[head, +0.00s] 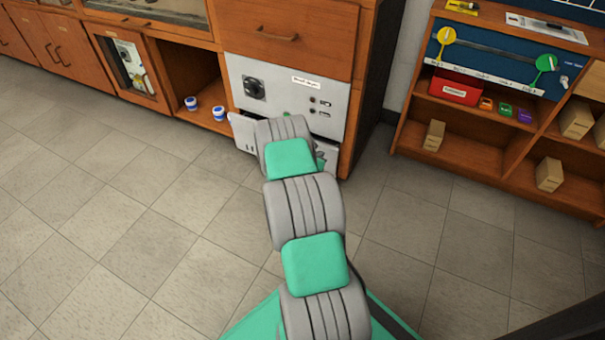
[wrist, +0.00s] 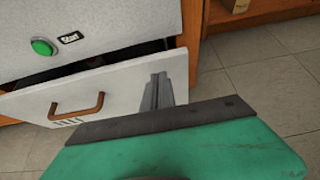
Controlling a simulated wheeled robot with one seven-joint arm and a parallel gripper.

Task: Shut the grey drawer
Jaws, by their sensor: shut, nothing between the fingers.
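The grey drawer (wrist: 125,85) has a light grey front with a copper-coloured handle (wrist: 77,109). In the wrist view it stands partly open, with a dark gap between its top edge and the panel above. In the head view the drawer front (head: 243,131) shows low in the grey panel, mostly hidden behind my arm. My gripper (wrist: 158,79) is shut and empty, its fingers at the right part of the drawer front. I cannot tell whether they touch it. My gripper is hidden in the head view.
Above the drawer is a grey control panel (head: 275,86) with a green button (wrist: 42,47). Blue-and-white cups (head: 191,103) sit in the open cubby to the left. A wooden shelf unit (head: 480,150) with boxes stands at the right. The tiled floor at left is clear.

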